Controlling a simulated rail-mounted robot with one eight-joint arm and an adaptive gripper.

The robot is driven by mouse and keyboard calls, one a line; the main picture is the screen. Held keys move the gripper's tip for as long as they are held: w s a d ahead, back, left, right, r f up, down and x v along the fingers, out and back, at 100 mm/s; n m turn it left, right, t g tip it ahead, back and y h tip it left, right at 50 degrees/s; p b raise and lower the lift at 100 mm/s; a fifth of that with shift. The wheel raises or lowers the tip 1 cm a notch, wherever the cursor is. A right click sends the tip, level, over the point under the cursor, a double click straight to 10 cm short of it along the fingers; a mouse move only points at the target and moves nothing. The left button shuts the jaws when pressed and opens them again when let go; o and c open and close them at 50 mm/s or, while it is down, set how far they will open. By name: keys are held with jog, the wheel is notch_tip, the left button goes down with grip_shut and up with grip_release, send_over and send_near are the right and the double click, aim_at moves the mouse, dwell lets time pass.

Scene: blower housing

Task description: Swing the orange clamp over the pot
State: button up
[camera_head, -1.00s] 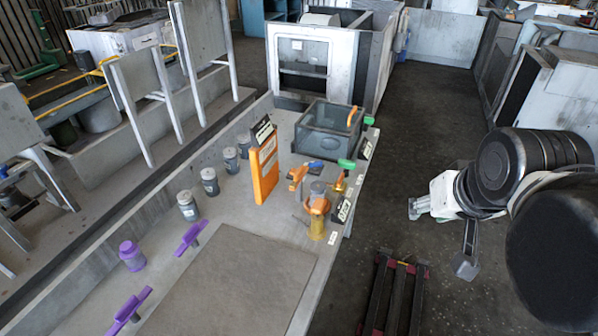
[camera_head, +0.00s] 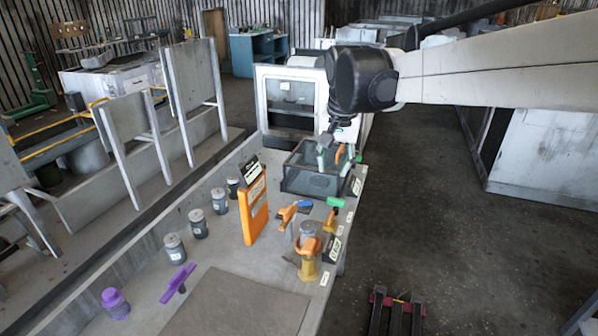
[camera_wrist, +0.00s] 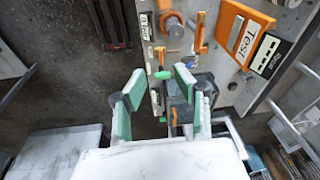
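My gripper (camera_wrist: 158,78) is open and empty, with green-padded fingers spread. In the head view my gripper (camera_head: 332,148) is over the dark see-through box (camera_head: 300,183), near an upright orange handle (camera_head: 339,154) at its far right corner. In the wrist view the orange handle (camera_wrist: 175,119) is below the fingertips, not between them. Nearer in the head view, an orange clamp-like piece (camera_head: 288,214) with a blue tip stands beside a grey round pot-like body (camera_head: 308,231) that has an orange part around it and an amber base. I cannot tell which orange piece is the named clamp.
An orange "Test" case (camera_head: 255,212) stands left of these pieces. A green-handled piece (camera_head: 335,202) and dark labels line the bench's right edge. Several lidded jars (camera_head: 198,224) and purple handles (camera_head: 178,283) are at left. A flat mat area (camera_head: 235,305) is clear.

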jog(key=w+a+f+g, duration=0.1)
jog(key=w+a+f, duration=0.3)
jog(key=w+a, duration=0.2)
jog(key=m+g, duration=0.1)
send_near(288, 210)
jog(key=shift+h, duration=0.3)
jog(key=f, duration=1)
jog(key=shift+w+a, duration=0.1)
jog(key=shift+a, duration=0.1)
jog(key=shift+c, duration=0.2)
grip_shut()
